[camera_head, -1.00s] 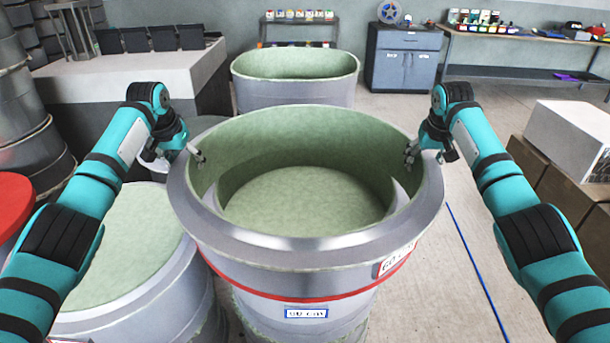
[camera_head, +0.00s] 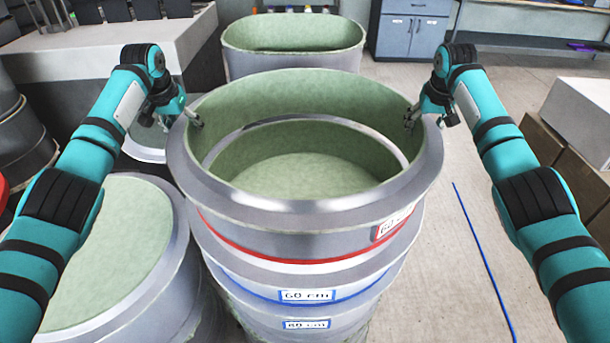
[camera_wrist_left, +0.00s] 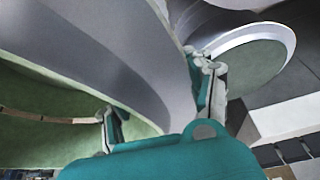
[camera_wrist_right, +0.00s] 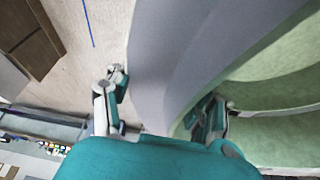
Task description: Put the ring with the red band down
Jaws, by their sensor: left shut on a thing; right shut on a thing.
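The ring with the red band (camera_head: 300,257) is a wide grey metal ring with a pale green inside, held between my two arms in the head view. My left gripper (camera_head: 193,118) is shut on its left wall, and my right gripper (camera_head: 412,115) is shut on its right wall. In each wrist view, one finger is inside the wall and one outside. Below it stands a grey ring with a blue band (camera_head: 270,293), labelled 60 cm, whose rim shows through the opening. The ring looks level; whether a gap separates the two is hard to tell.
A green-topped round mould (camera_head: 105,245) stands close at the left. An oval mould (camera_head: 292,62) stands behind. A grey cabinet (camera_head: 408,30) is at the back, boxes (camera_head: 575,165) are at the right. The floor with a blue line (camera_head: 480,250) is open between.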

